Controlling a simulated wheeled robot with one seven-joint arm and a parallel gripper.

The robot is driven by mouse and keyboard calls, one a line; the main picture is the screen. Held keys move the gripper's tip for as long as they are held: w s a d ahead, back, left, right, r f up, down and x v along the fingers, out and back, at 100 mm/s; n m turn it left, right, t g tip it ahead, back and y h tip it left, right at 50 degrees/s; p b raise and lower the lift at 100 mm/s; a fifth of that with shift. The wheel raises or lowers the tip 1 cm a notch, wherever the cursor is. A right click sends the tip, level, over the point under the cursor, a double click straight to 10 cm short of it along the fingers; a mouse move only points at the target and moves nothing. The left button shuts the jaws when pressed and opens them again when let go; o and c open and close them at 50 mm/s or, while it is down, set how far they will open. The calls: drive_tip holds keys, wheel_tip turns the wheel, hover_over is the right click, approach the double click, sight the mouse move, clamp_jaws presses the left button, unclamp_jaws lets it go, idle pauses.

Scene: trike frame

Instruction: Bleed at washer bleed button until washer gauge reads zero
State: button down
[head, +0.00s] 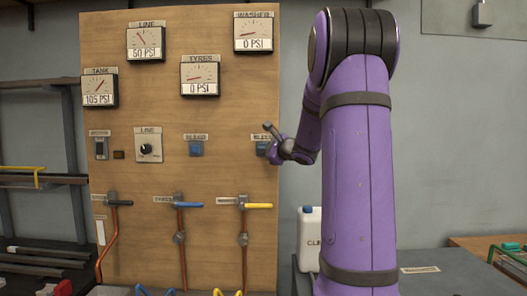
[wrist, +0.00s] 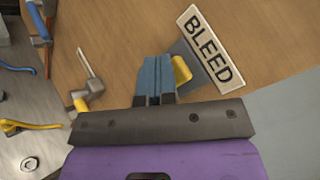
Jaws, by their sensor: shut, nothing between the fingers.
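The washer gauge (head: 253,32) is at the top right of the wooden panel and its display reads 0 PSI. My gripper (head: 262,148) is at the panel's right edge, under a BLEED label, with its blue fingers shut and empty. In the wrist view, the fingers (wrist: 155,78) are together beside the yellow washer bleed button (wrist: 182,70) on its grey mount, below the BLEED label (wrist: 208,48). The fingers partly cover the button. I cannot tell whether they touch it or whether it is pressed in.
Another bleed button (head: 196,148) is blue. Valves with blue (head: 188,205) and yellow (head: 258,205) handles are lower down. A white bottle (head: 310,240) stands right of the panel.

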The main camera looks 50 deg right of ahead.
drive_tip(key=shift+s+a, duration=0.55)
drive_tip(key=shift+a, duration=0.05)
drive_tip(key=shift+s+a, duration=1.65)
drive_tip(key=shift+a, duration=0.3)
drive_tip(key=shift+a, duration=0.1)
drive_tip(key=s+a+f+n+g+y, duration=0.1)
drive_tip(key=s+a+n+g+y, duration=0.45)
drive_tip(key=a, duration=0.85)
drive_tip(key=a+f+n+g+y, duration=0.1)
drive_tip(key=a+f+n+g, duration=0.1)
drive_tip(key=a+n, duration=0.85)
drive_tip(key=s+a+f+n+g+h, duration=0.2)
drive_tip(key=s+a+f+n, duration=0.1)
drive_tip(key=s, duration=0.6)
drive_tip(key=s+a+f+n+g+h, duration=0.2)
drive_tip(key=s+a+f+n+h, duration=0.1)
drive_tip(key=s+a+n, duration=0.3)
drive_tip(key=shift+s+n, duration=1)
drive_tip(key=shift+s, duration=0.75)
